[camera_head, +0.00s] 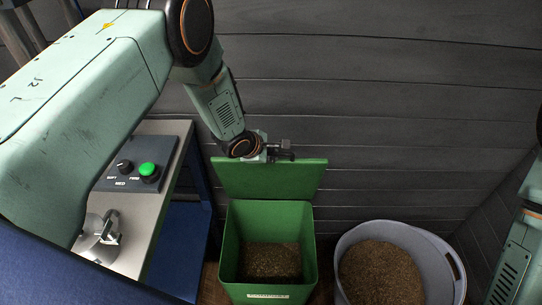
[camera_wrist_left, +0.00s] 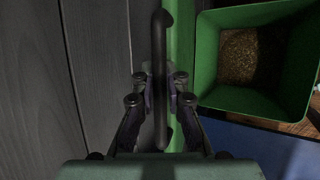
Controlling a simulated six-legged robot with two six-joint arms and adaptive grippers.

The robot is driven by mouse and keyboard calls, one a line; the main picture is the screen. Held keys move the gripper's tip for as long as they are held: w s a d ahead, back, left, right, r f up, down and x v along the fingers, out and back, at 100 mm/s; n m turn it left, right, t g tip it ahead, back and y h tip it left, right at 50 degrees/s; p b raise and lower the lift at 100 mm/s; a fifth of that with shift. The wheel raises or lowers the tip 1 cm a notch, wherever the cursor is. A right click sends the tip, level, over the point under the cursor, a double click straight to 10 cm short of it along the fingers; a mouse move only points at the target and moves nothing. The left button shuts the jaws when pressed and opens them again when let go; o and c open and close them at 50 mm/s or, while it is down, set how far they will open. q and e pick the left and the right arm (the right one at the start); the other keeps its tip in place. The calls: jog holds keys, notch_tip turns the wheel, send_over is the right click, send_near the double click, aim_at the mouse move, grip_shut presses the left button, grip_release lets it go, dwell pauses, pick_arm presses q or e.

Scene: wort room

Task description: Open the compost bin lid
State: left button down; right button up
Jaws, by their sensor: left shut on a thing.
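The green compost bin (camera_head: 312,262) stands on the floor against the wall, with brown grain-like matter inside. Its lid (camera_head: 275,180) is raised and stands roughly upright at the back of the bin. My left gripper (camera_head: 284,150) is at the lid's top edge. In the left wrist view my left gripper (camera_wrist_left: 161,98) is shut on a dark bar handle (camera_wrist_left: 161,60) beside the lid's green edge. The bin's open mouth also shows there, to the right (camera_wrist_left: 207,60). Of my right arm only a part shows at the right edge; its gripper is out of view.
A grey tub (camera_head: 447,262) full of brown grain stands right of the bin. A bench with a control panel (camera_head: 127,178) and a green button (camera_head: 148,170) is at the left. A grey plank wall (camera_head: 400,120) closes the back.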

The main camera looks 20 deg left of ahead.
pick_arm(q)
jog(key=shift+w+r, duration=0.15)
jog(key=shift+w, duration=0.15)
jog(key=c, duration=1.4)
grip_release()
jog(key=shift+s, duration=0.15)
jog(key=shift+o, duration=0.2)
jog(key=v, duration=1.2)
